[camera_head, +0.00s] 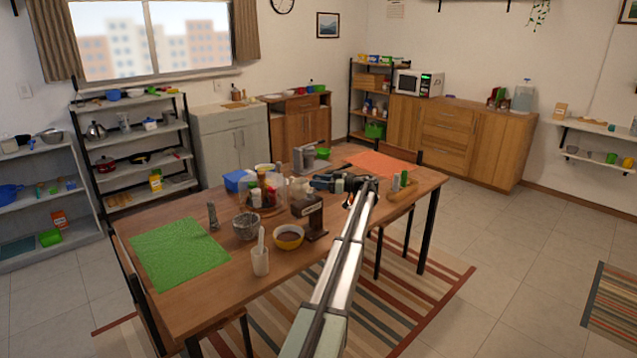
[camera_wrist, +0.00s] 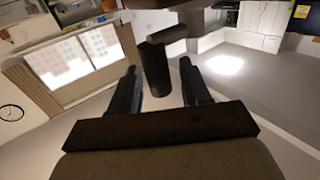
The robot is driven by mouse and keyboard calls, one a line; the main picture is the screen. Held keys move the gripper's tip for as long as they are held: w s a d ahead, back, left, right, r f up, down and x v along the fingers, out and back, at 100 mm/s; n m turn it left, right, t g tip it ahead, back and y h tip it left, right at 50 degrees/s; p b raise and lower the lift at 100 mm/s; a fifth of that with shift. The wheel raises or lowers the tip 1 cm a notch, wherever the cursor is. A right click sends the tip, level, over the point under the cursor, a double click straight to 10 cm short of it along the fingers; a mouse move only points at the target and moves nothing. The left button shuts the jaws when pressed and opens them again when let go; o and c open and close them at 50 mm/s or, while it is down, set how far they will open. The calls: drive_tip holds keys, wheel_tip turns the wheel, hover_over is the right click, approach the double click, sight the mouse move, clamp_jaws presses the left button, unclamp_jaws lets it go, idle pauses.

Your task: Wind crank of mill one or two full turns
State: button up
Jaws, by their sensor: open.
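A dark brown mill (camera_head: 314,217) stands upright on the table, right of its middle, with a darker box-like part at its upper left. A dark crank handle (camera_wrist: 155,68) with a thick cylindrical grip lies between the fingers, with a visible gap on both sides. The crank's joint with the mill is hard to make out. I cannot tell which mill is numbered one.
The wooden table (camera_head: 200,281) also holds a grey dispenser (camera_head: 306,160), a bowl with brown contents (camera_head: 289,237), a white cup (camera_head: 261,262) with a utensil, a wire-like bowl (camera_head: 246,226) and a green mat (camera_head: 180,252). Bottles stand close left of my gripper.

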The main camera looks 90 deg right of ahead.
clamp_jaws()
drive_tip(key=shift+w+d+n+y, duration=0.15)
drive_tip(key=shift+d+n+y, duration=0.15)
drive_tip(key=shift+n+y, duration=0.4)
drive_tip(key=shift+w+d+n+y, duration=0.15)
drive_tip(key=shift+d+n+y, duration=0.2)
drive_tip(key=shift+y, duration=0.65)
drive_tip(key=n+y, duration=0.2)
drive_tip(key=y, duration=0.1)
drive_tip(key=shift+w+y, duration=0.3)
drive_tip(key=shift+w, duration=0.1)
drive_tip(key=shift+w+a+n+y, duration=0.1)
drive_tip(key=shift+n+y, duration=0.2)
drive_tip(key=shift+n, duration=0.05)
unclamp_jaws()
